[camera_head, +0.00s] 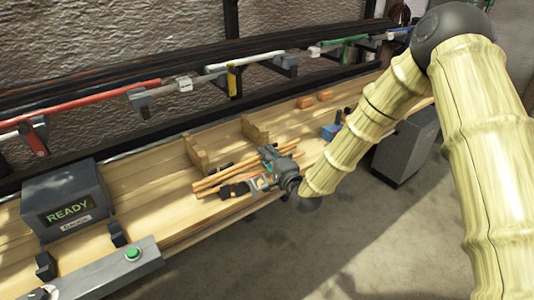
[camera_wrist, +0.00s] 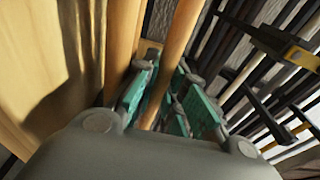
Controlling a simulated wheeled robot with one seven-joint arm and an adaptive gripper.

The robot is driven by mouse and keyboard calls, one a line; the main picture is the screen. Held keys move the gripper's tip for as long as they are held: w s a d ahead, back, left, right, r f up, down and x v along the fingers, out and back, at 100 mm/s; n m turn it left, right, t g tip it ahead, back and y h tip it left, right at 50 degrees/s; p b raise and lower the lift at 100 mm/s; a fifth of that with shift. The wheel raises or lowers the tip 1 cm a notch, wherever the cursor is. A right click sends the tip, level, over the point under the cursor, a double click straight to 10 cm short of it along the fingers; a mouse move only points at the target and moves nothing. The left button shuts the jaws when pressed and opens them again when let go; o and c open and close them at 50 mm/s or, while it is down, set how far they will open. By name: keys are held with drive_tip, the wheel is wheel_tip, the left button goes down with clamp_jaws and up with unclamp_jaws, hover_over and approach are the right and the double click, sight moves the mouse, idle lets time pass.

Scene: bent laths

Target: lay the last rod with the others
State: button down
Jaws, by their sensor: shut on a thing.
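My gripper (camera_head: 268,164) is at the workbench, low over a group of tan wooden rods (camera_head: 208,183). In the wrist view my gripper (camera_wrist: 166,92) has its teal pads closed around one tan rod (camera_wrist: 180,35), which runs up and away between them. Another tan rod (camera_wrist: 120,45) lies beside it to the left, apart from the pads. The rods lie roughly side by side along the bench in front of two notched wooden supports (camera_head: 195,154). My gripper hides part of the rods, so I cannot tell whether the held rod touches the others.
A grey box reading READY (camera_head: 66,203) stands at the bench's left, near a green button (camera_head: 132,253). A rail with red, white and green bars (camera_head: 100,98) runs along the wall behind. Small orange blocks (camera_head: 315,98) and a blue item (camera_head: 331,131) lie farther right.

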drive_tip(key=shift+f+b, duration=0.3)
drive_tip(key=shift+f, duration=0.05)
drive_tip(key=shift+s+f, duration=0.15)
drive_tip(key=shift+f, duration=0.05)
drive_tip(key=shift+s+f+b, duration=0.1)
drive_tip(key=shift+f+b, duration=0.05)
drive_tip(key=shift+b, duration=0.15)
drive_tip(key=c, duration=1.8)
unclamp_jaws()
drive_tip(key=shift+s+d+f, duration=0.1)
drive_tip(key=shift+o, duration=0.2)
drive_tip(key=shift+r+p, duration=0.45)
drive_tip(key=shift+p, duration=0.05)
drive_tip(key=shift+f, duration=0.15)
drive_tip(key=b+v, duration=0.3)
drive_tip(key=v, duration=0.8)
drive_tip(key=shift+d+r, duration=0.15)
drive_tip(key=shift+r, duration=0.35)
